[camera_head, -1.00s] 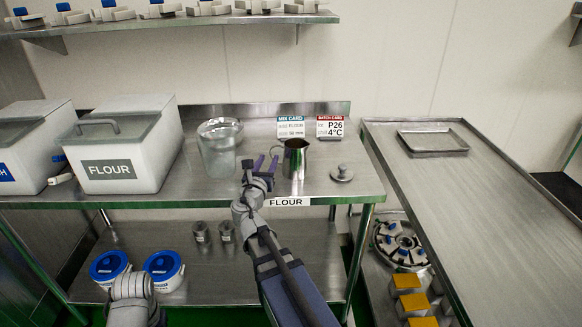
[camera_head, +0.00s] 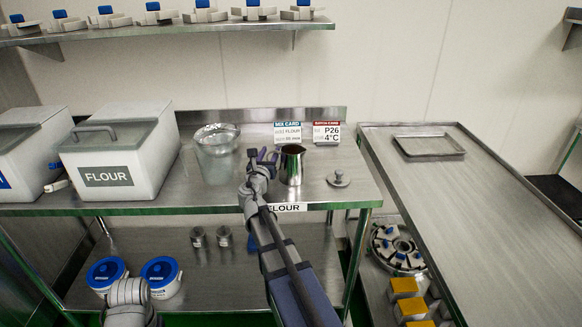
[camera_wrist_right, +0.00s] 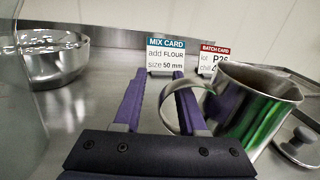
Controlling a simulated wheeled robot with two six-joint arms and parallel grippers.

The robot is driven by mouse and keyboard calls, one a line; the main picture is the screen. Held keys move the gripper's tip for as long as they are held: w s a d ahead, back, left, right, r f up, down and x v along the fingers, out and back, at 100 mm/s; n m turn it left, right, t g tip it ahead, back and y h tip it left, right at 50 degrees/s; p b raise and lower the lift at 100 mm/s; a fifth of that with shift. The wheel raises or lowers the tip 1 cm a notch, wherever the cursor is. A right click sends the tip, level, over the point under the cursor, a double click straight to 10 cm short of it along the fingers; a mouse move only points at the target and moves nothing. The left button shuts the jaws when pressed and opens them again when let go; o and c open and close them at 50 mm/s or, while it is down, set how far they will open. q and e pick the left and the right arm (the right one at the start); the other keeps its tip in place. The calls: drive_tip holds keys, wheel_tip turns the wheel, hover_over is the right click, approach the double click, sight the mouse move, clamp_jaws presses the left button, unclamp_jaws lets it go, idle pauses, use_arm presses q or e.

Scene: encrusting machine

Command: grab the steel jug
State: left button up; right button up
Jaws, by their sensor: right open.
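The steel jug (camera_head: 291,166) stands upright on the steel table, its handle on the left side. In the right wrist view the jug (camera_wrist_right: 250,105) is at the right and its looped handle (camera_wrist_right: 164,108) reaches toward my fingers. My right gripper (camera_head: 262,155) is open, just left of the jug. In the wrist view its two purple fingers (camera_wrist_right: 158,92) point forward. The right finger overlaps the handle loop; I cannot tell whether they touch. My left gripper is out of view; only part of that arm shows at the bottom left.
A clear container with a metal bowl (camera_head: 216,155) stands left of the gripper, and a flour bin (camera_head: 110,160) farther left. A small lid (camera_head: 339,178) lies right of the jug. Two cards (camera_head: 287,134) stand behind. The right-hand table (camera_head: 470,210) is mostly clear, with a tray (camera_head: 428,153).

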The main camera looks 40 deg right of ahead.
clamp_jaws()
idle(0.3)
idle(1.1)
